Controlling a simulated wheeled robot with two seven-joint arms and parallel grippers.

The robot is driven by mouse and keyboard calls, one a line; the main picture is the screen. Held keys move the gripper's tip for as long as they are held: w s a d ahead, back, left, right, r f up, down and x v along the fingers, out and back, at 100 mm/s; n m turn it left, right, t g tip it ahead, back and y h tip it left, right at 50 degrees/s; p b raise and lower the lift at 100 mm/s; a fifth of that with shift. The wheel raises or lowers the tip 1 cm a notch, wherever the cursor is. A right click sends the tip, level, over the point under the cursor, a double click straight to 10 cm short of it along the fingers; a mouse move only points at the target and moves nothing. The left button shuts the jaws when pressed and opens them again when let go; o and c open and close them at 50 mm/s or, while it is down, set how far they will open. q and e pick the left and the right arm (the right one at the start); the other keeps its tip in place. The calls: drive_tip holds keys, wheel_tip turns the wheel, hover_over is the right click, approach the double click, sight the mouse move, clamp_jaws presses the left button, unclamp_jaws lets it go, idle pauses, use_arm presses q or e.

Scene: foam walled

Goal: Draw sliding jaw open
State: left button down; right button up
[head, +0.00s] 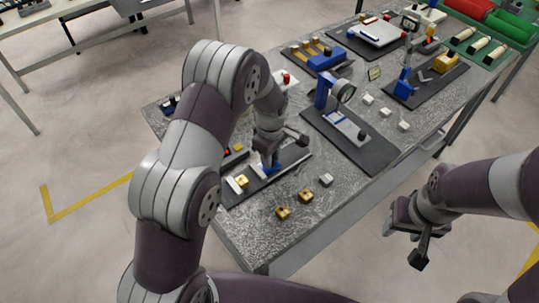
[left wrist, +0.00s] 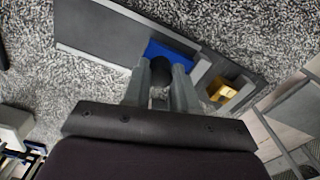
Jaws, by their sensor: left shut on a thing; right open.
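The sliding jaw (head: 268,169) is a blue block on a dark rail plate (head: 295,157) at the near left of the table. It also shows as a blue block (left wrist: 168,52) in the left wrist view. My left gripper (head: 268,158) points down over it and is shut on a dark knob-like part (left wrist: 161,72) at the blue jaw. The fingers hide part of that knob. A small brass block (head: 241,181) sits at the left end of the plate, apart from the blue jaw. My right gripper (head: 408,240) is open and empty, off the table's right edge.
Two brass blocks (head: 294,204) and a pale block (head: 326,179) lie on the speckled table (head: 230,222) in front of the plate. A blue gauge stand (head: 323,92) on a dark mat stands behind. More fixtures fill the far table.

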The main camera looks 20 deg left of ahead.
use_arm(q)
drive_tip(key=shift+w+d, duration=0.4)
drive_tip(key=shift+w, duration=0.2)
drive_tip(key=shift+s+a+r, duration=0.1)
drive_tip(key=shift+s+a, duration=0.2)
drive_tip(key=shift+s, duration=0.05)
drive_tip(key=c, duration=1.2)
unclamp_jaws()
drive_tip(key=shift+s+a, duration=0.1)
drive_tip(key=shift+a, duration=0.05)
drive_tip(key=shift+w+d, duration=0.2)
drive_tip(key=shift+d, duration=0.05)
drive_tip(key=shift+s+a, duration=0.1)
wheel_tip(320, 180, up, 12)
drive_tip(key=shift+r+b, duration=0.25)
drive_tip(key=shift+b, duration=0.15)
